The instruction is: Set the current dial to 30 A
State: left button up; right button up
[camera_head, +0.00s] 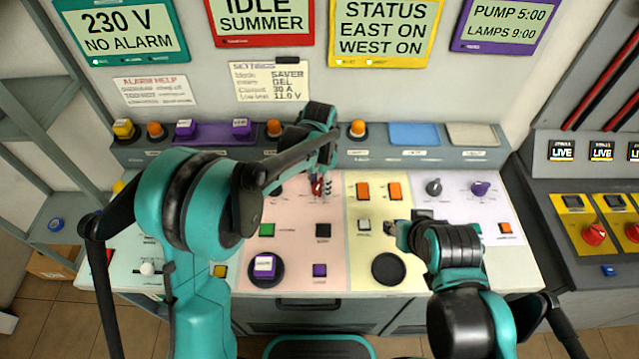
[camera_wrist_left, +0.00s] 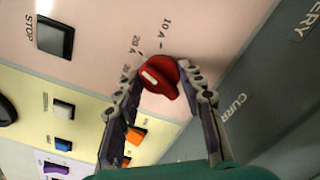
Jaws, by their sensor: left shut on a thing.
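The red current dial (camera_wrist_left: 158,80) is on the pink panel in the left wrist view, between the fingers of my left gripper (camera_wrist_left: 164,82). The fingers are shut on it from both sides. Its white mark faces the left finger. The 10 A (camera_wrist_left: 168,34) and 20 A (camera_wrist_left: 136,44) labels show beyond the dial; marks further round are partly hidden by the left finger. In the head view the dial (camera_head: 317,187) is small and partly covered by my left gripper (camera_head: 321,184). My right gripper (camera_head: 393,229) is over the yellow panel, and its jaw state is unclear.
A settings note (camera_head: 270,83) on the wall reads current 30 A. A black STOP button (camera_wrist_left: 55,37) and orange switches (camera_head: 363,190) are near the dial. A row of lamps and buttons (camera_head: 273,128) runs along the raised ledge behind.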

aim_at(320, 184)
pick_arm(q)
jog(key=n, duration=0.4)
jog(key=shift+n, duration=2.1)
jog(key=o, duration=1.2)
jog(key=shift+c, duration=0.2)
notch_tip(320, 184, up, 12)
